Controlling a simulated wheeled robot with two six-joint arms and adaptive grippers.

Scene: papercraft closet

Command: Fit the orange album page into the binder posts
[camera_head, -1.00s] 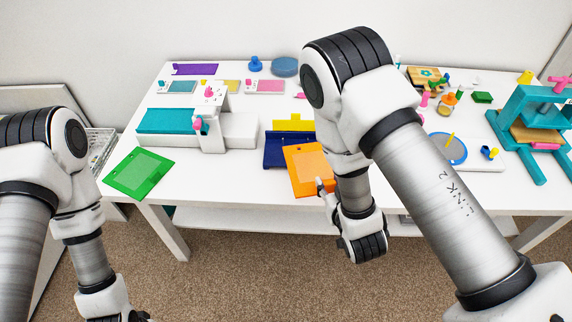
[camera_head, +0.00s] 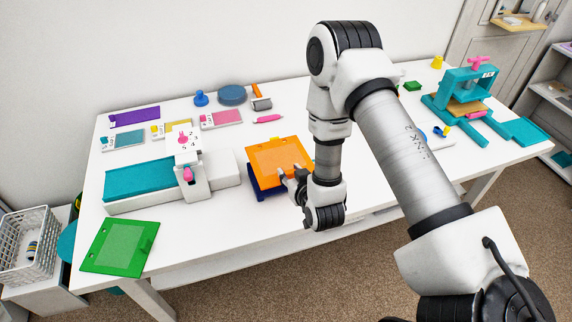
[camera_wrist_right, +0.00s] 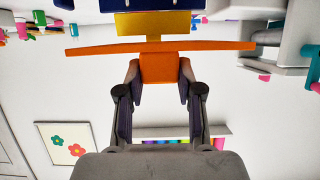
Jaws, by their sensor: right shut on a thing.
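The orange album page (camera_head: 275,155) is over the binder in the head view and hides most of it. A dark blue corner of the binder (camera_head: 258,194) shows below the page's lower edge. My right gripper (camera_head: 291,176) is shut on the page's near side. In the right wrist view the page (camera_wrist_right: 95,49) is seen nearly edge-on, and its orange tab is between the fingertips (camera_wrist_right: 159,72). A yellow binder part (camera_wrist_right: 153,23) and a blue strip (camera_wrist_right: 120,5) show beyond the page. I cannot tell whether page and posts touch. My left gripper is out of view.
A teal and white device (camera_head: 150,183) stands left of the page, and a green page (camera_head: 119,248) lies at the table's front left corner. A teal press (camera_head: 463,95) stands at the right. Small coloured items line the back. White table shows between the device and the green page.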

